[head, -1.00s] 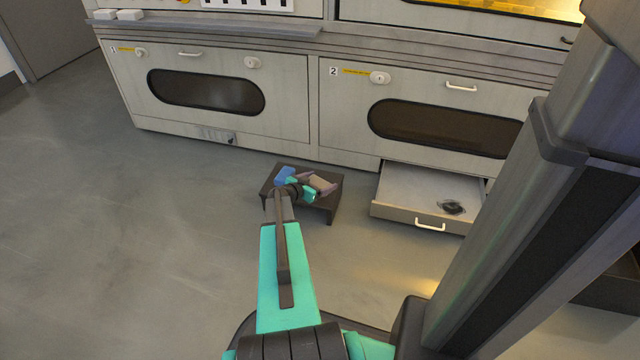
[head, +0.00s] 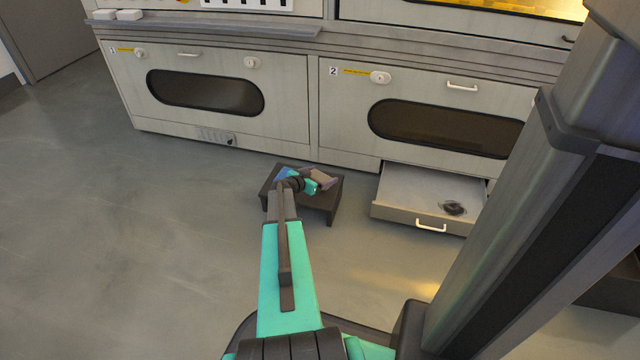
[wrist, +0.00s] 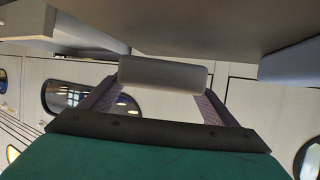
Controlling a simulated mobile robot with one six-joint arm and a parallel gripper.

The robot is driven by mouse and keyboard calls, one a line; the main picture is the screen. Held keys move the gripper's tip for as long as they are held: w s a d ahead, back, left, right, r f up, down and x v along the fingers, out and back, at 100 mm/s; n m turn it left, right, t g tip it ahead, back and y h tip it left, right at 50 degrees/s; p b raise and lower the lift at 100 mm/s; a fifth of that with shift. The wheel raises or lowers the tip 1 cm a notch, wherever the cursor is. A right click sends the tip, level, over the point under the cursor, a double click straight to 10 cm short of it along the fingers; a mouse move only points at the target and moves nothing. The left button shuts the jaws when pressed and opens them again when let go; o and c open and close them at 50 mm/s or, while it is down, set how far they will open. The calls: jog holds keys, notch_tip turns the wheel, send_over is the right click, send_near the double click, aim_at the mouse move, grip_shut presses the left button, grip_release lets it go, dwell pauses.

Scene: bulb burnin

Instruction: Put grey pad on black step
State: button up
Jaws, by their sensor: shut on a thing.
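The black step (head: 330,205) is a low dark table standing on the floor in front of the cabinets. My gripper (head: 326,179) is over its top, towards the right side. In the wrist view my gripper's two fingers (wrist: 160,90) are shut on the grey pad (wrist: 163,75), a rounded grey block held crosswise between the tips. A broad dark brown surface, apparently the step's top, fills the upper wrist view (wrist: 200,25) right beside the pad. I cannot tell whether the pad touches it.
A blue object (head: 281,173) sits on the step's left part, partly hidden by my wrist. An open drawer (head: 400,190) with a small dark item (head: 453,208) stands right of the step. Cabinet fronts (head: 290,120) rise behind. Floor to the left is clear.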

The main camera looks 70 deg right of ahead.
jog(key=shift+f+b, duration=0.5)
jog(key=shift+f, duration=0.85)
jog(key=shift+f, duration=0.15)
jog(key=o, duration=1)
jog(key=shift+o, duration=0.2)
jog(key=shift+r, duration=0.25)
jog(key=p+v, duration=0.3)
jog(key=v, duration=0.8)
jog(key=shift+w+a, duration=0.15)
jog(key=shift+a, duration=0.3)
